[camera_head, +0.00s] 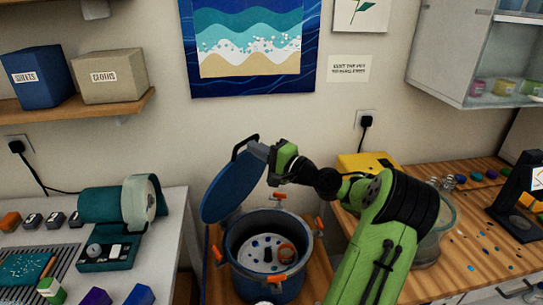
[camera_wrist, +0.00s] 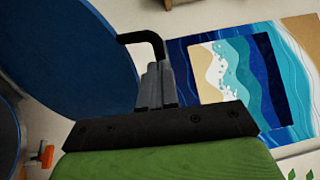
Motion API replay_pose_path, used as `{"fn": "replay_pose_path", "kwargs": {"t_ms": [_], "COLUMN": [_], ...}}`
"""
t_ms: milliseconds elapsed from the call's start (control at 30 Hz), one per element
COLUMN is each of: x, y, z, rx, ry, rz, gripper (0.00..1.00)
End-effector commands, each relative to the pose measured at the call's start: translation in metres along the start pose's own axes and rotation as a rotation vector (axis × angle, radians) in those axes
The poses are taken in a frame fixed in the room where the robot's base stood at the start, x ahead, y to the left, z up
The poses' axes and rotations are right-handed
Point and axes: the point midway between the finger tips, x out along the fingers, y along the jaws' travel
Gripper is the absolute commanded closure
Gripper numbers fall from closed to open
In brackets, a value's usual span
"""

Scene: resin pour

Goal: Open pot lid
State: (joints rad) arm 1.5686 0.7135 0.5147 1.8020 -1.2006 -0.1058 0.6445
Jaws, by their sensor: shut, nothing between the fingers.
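The pot (camera_head: 240,252) is dark blue with orange clamps around its rim. It stands open, and a perforated plate with an orange-brown ring shows inside. Its blue lid (camera_head: 232,187) is raised and steeply tilted above the pot's left and back side. The lid's black handle (camera_head: 243,147) is at the top. My gripper (camera_head: 257,150) is shut and empty beside the handle, right of the lid. In the wrist view the closed fingers (camera_wrist: 154,85) are close to the handle (camera_wrist: 146,42) and lid (camera_wrist: 72,50); I cannot tell whether they touch.
A green machine (camera_head: 110,215) stands on the left bench. A glass vessel (camera_head: 437,232), yellow case (camera_head: 366,163) and black stand (camera_head: 522,200) are on the wooden bench at right. A shelf with two boxes and a wall cabinet hang above.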

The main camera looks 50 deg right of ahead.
Motion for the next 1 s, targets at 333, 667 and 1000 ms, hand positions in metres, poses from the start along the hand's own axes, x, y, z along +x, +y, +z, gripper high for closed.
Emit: {"fn": "replay_pose_path", "kwargs": {"t_ms": [333, 667, 1000], "x": [0.005, 0.036, 0.099], "y": [0.0, -0.016, -0.023], "z": [0.0, 0.001, 0.001], "rx": [0.0, 0.001, 0.001], "ry": [-0.001, -0.006, -0.007], "rz": [0.0, 0.081, 0.221], "gripper": [1.0, 1.0, 1.0]}}
